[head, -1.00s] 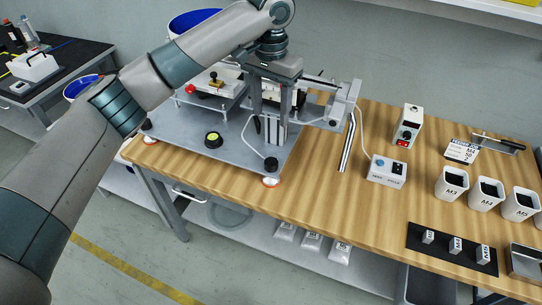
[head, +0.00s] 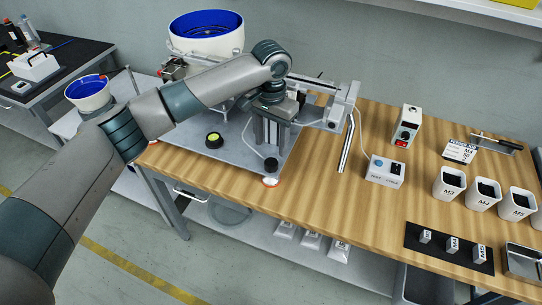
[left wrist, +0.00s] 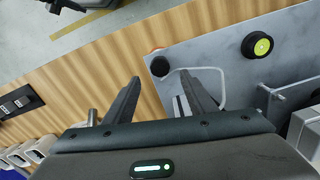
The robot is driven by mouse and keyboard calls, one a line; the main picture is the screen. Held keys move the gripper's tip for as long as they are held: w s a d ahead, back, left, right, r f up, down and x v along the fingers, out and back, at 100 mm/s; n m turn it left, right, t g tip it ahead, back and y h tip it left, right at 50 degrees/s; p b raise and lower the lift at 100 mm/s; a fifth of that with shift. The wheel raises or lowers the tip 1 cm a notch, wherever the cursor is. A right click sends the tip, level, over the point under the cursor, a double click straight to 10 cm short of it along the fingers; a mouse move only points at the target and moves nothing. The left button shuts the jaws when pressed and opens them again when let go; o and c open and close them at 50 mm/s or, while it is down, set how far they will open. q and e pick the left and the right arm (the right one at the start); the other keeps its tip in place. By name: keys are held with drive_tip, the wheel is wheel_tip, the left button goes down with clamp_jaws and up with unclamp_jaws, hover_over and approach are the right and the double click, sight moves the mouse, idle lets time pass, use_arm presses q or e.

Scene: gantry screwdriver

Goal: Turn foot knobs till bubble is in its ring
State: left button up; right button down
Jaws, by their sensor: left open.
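The yellow-green bubble level with its black rim (head: 214,140) sits on the grey base plate (head: 190,133); it also shows in the left wrist view (left wrist: 257,45). The bubble inside is too small to place. A black foot knob (head: 271,164) stands at the plate's front right corner, over an orange-and-white foot (head: 271,182). The same knob shows in the left wrist view (left wrist: 160,66). My left gripper (head: 272,138) points down above the plate near that corner. In the left wrist view its two fingers (left wrist: 166,95) are apart and empty, with the knob beyond them.
The gantry (head: 335,102) stands behind and right of my gripper. A white control box (head: 385,171), a box with a red switch (head: 407,126) and labelled cups (head: 450,182) stand to the right. A white-and-blue bowl (head: 207,33) is behind. The wooden table's front middle is clear.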

sight(271, 162)
use_arm(q)
wheel_tip(271, 162, down, 7)
drive_tip(key=shift+p, duration=0.4)
drive_tip(key=shift+f, duration=0.1)
use_arm(e)
drive_tip(key=s, duration=0.2)
drive_tip(key=s+d+f+g, duration=0.1)
drive_tip(key=shift+s+d+f, duration=0.1)
drive_tip(key=shift+s, duration=0.2)
drive_tip(key=shift+w, duration=0.1)
use_arm(q)
drive_tip(key=c, duration=1)
use_arm(e)
drive_tip(key=shift+w, duration=0.1)
